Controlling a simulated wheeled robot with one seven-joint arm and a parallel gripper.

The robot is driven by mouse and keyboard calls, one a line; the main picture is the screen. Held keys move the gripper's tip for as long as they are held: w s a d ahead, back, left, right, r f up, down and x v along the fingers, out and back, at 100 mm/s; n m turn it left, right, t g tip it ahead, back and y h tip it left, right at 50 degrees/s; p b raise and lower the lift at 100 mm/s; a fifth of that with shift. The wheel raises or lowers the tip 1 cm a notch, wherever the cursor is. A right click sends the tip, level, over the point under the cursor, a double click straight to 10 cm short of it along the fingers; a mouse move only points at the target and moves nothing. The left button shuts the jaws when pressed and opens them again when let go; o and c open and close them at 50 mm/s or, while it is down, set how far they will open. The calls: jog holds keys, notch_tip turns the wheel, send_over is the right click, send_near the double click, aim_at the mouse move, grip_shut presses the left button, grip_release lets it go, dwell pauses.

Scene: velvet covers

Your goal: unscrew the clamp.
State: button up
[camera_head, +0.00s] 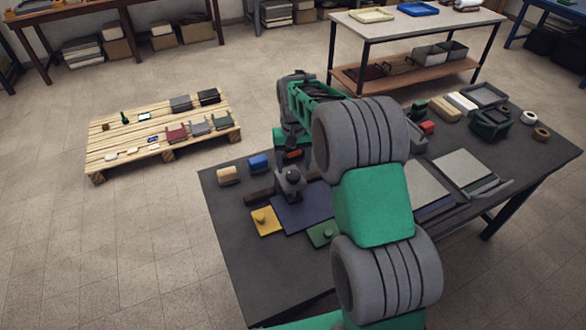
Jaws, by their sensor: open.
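A grey block with a dark round knob on top, which looks like the clamp (290,184), stands on the dark workbench (240,270) at the back edge of a dark blue panel (303,213). A dark brown bar (259,195) lies at its left side. My green and grey arm reaches from the bottom of the picture over the bench.
A yellow plate (266,221) and a green plate (322,234), each with a knob, lie by the panel. Tan (228,175) and blue (258,163) blocks stand behind. Flat grey panels (466,169) and a dark green bin (490,124) lie to the right. The bench's front left is clear.

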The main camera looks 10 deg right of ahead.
aim_at(293, 174)
jog(key=shift+f, duration=1.85)
jog(key=c, duration=1.3)
